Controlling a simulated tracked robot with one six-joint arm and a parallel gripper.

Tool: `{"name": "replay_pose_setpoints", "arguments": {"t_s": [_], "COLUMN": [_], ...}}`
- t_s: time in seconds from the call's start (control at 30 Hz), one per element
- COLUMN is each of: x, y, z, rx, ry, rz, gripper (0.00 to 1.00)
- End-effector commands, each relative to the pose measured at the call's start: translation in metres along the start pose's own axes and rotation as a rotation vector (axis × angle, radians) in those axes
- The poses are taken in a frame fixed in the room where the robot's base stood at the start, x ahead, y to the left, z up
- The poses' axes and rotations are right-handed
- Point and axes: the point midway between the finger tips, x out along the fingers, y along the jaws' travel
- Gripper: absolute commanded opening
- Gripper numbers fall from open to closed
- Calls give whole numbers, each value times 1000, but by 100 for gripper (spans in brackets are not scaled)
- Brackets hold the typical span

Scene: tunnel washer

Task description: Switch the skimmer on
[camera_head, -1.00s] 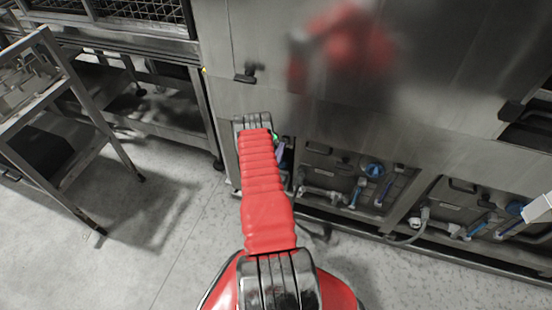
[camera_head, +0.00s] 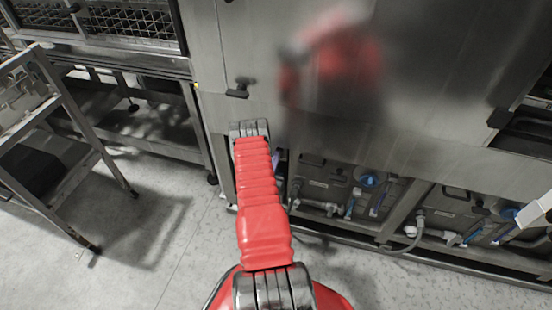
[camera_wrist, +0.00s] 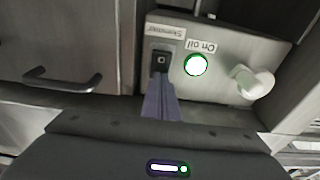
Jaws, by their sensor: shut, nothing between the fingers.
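The skimmer switch (camera_wrist: 161,62) is a small black rocker on a pale metal panel (camera_wrist: 225,92). Its label (camera_wrist: 166,31) reads "Skimmer" upside down in the wrist view. My gripper (camera_wrist: 160,84) is shut and empty, its purple fingers pointing at the switch. The tips are at the switch's near edge; I cannot tell whether they touch it. A round lamp (camera_wrist: 196,65) beside the switch glows white with a green rim, under a label "On oil". In the head view a bit of my gripper (camera_head: 276,162) shows past my arm; the switch is hidden there.
A pale knob (camera_wrist: 251,82) sticks out right of the lamp. A door handle (camera_wrist: 62,82) is on the left. In the head view, grey units with blue-capped fittings (camera_head: 369,180) stand under the washer, and a metal cart (camera_head: 75,160) stands left. The floor between is clear.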

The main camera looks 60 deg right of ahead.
Motion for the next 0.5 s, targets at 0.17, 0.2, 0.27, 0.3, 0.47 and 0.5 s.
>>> {"name": "replay_pose_setpoints", "arguments": {"t_s": [0.17,0.2,0.27,0.3,0.47,0.5], "x": [-1,-2,-5,-7,-25,-31], "y": [0,-1,-1,-1,-3,-4], "z": [0,0,-1,-2,-7,-9], "rx": [0,0,0,0,-1,-1], "ry": [0,0,0,0,-2,-2], "rz": [-1,-1,-1,-2,-4,-4], "gripper": [0,0,0,0,0,0]}}
